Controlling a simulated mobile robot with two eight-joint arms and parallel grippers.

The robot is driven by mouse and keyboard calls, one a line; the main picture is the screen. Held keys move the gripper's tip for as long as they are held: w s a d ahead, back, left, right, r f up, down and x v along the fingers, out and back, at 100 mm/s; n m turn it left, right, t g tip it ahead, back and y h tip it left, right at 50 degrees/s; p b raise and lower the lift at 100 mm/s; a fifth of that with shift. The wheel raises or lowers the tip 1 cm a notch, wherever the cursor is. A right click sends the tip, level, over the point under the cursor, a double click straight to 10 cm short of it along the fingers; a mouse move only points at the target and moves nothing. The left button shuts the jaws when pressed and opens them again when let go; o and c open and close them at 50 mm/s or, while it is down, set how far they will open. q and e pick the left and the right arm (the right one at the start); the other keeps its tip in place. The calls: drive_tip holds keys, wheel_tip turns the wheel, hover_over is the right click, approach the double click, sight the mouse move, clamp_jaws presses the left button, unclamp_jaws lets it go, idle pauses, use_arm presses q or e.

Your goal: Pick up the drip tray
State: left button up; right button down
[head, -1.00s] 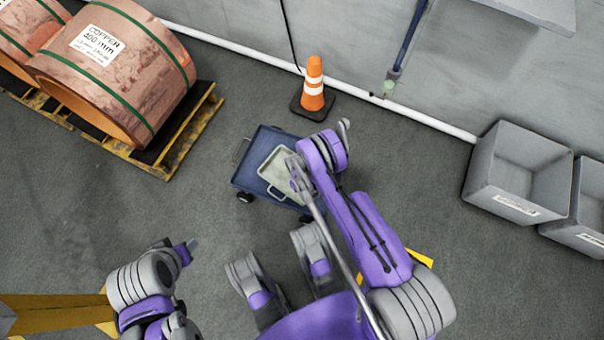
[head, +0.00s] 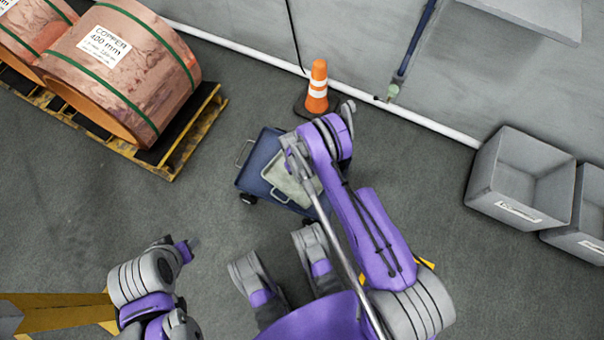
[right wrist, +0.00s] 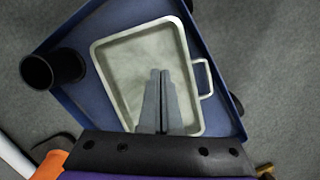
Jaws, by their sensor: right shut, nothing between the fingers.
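The drip tray is a shallow pale grey-green rectangular pan with loop handles; in the head view the drip tray (head: 283,182) lies on a blue cart (head: 256,164), partly hidden by my right arm. The right wrist view shows the drip tray (right wrist: 120,61) lying on the cart's blue top, with one handle on its right side. My right gripper (right wrist: 160,72) is shut and empty, with its fingers in front of the tray's middle in that view. In the head view my right gripper (head: 296,160) is over the tray. My left arm's end (head: 190,243) is at lower left, too small to judge.
A black cup-like holder (right wrist: 52,69) stands on the cart's left part in the wrist view. An orange cone (head: 318,84) stands behind the cart near the wall. Copper coils (head: 125,70) on a pallet are at left, grey bins (head: 520,180) at right. Floor left of the cart is clear.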

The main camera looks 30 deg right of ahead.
sight(292, 182)
drive_tip(key=c, duration=1.5)
unclamp_jaws()
drive_tip(key=shift+w+r, duration=0.15)
drive_tip(key=shift+r, duration=0.35)
drive_tip(key=shift+c, duration=0.2)
drive_tip(key=o, duration=0.6)
drive_tip(key=a+n+t, duration=0.1)
drive_tip(key=a, duration=0.1)
drive_tip(key=w+a+n+t, duration=0.1)
drive_tip(key=a, duration=0.2)
drive_tip(key=a+n, duration=0.2)
drive_tip(key=shift+w+a+t+p, duration=0.15)
drive_tip(key=shift+w+t+p, duration=0.25)
wheel_tip(292, 182, down, 5)
drive_tip(key=shift+r+b, duration=0.1)
drive_tip(key=shift+b, duration=0.55)
drive_tip(key=shift+s+d+f+b, duration=0.1)
drive_tip(key=shift+f+b, duration=0.4)
drive_tip(key=shift+f, duration=0.95)
drive_tip(key=shift+s+d+f+b, duration=0.1)
drive_tip(key=shift+f+b, duration=0.35)
drive_tip(key=shift+f, duration=0.95)
